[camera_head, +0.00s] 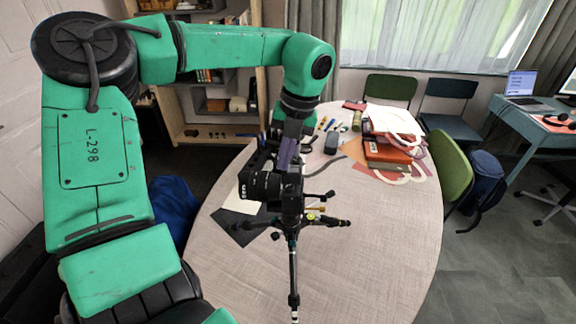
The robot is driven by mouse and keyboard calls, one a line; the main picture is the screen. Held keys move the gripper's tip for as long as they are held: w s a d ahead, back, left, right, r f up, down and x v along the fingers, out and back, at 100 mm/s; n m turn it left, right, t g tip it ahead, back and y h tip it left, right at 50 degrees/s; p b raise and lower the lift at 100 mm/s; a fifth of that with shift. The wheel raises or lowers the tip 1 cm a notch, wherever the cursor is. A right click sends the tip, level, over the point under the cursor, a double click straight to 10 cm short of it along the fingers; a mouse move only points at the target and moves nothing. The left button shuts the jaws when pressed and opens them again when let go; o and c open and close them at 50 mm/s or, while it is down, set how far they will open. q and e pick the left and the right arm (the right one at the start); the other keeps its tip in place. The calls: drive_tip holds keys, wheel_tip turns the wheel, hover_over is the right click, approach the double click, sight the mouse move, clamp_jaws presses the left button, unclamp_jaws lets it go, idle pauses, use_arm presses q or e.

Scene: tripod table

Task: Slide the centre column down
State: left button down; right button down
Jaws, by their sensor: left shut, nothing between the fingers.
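A small black tripod (293,240) stands on the oval table, with its legs spread. A black camera (262,186) sits at its top. The centre column is dark and mostly hidden among the camera, the tripod's upper parts and my gripper, so its height is hard to read. My left arm comes in from the left and reaches over the table. My left gripper (277,160) points down right at the camera and tripod head. It is shut with nothing in it; I cannot tell whether it touches the camera. My right gripper is not in view.
The table (380,250) is bare at the front and right. Dark and white sheets (238,218) lie left of the tripod. Chairs (450,165) stand beyond the right edge.

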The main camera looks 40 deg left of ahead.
use_arm(q)
drive_tip(key=shift+f+b, duration=0.4)
drive_tip(key=shift+f, duration=0.2)
drive_tip(key=shift+r, duration=0.1)
drive_tip(key=shift+r+p, duration=2.05)
drive_tip(key=shift+r, duration=1)
drive_tip(key=shift+f, duration=0.1)
